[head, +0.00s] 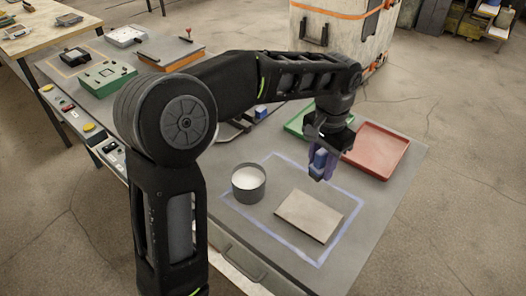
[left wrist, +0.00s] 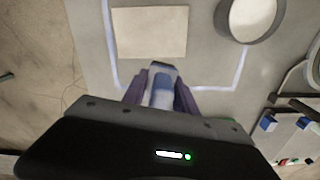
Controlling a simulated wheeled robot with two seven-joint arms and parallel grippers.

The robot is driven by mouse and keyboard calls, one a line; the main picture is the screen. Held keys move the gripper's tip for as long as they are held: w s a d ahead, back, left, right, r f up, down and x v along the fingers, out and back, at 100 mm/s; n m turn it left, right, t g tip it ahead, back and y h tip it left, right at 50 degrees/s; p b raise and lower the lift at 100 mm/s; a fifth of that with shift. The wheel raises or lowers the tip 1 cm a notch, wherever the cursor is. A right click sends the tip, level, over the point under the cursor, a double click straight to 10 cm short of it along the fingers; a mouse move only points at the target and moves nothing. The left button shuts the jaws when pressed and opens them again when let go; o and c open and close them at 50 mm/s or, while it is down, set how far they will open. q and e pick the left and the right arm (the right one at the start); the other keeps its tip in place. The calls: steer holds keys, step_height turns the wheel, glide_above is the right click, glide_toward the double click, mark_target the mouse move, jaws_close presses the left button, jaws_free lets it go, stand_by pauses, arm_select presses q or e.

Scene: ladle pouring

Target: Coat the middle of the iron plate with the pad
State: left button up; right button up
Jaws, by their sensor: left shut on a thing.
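The iron plate (head: 309,215) is a flat pale rectangle lying inside a light blue marked outline on the grey table. It also shows in the left wrist view (left wrist: 150,32). My left gripper (head: 319,170) is shut on a blue pad (head: 319,159), held above the table just beyond the plate's far edge. The pad also shows between the purple fingers in the left wrist view (left wrist: 161,90). Its underside is hidden. My right gripper is not in view.
A red tray (head: 376,150) lies right of my left gripper, and a green tray (head: 294,126) is partly hidden behind it. A small blue block (head: 261,112) stands farther back. A green box (head: 103,78) sits at the table's far left.

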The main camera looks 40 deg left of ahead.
arm_select(q)
steer(key=shift+a, duration=0.15)
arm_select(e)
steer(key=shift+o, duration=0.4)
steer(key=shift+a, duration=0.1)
arm_select(q)
steer(key=shift+a+r, duration=0.1)
arm_select(e)
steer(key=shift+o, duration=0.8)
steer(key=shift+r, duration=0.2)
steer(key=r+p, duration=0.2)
steer(key=p, duration=0.1)
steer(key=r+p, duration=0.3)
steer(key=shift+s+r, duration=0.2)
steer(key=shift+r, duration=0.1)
arm_select(q)
steer(key=s+a+r+m+p, duration=0.2)
steer(key=s+a+m+p, duration=0.3)
steer(key=a, duration=1)
steer(key=s+m, duration=0.2)
steer(key=s, duration=0.1)
steer(key=shift+s+a+r, duration=0.15)
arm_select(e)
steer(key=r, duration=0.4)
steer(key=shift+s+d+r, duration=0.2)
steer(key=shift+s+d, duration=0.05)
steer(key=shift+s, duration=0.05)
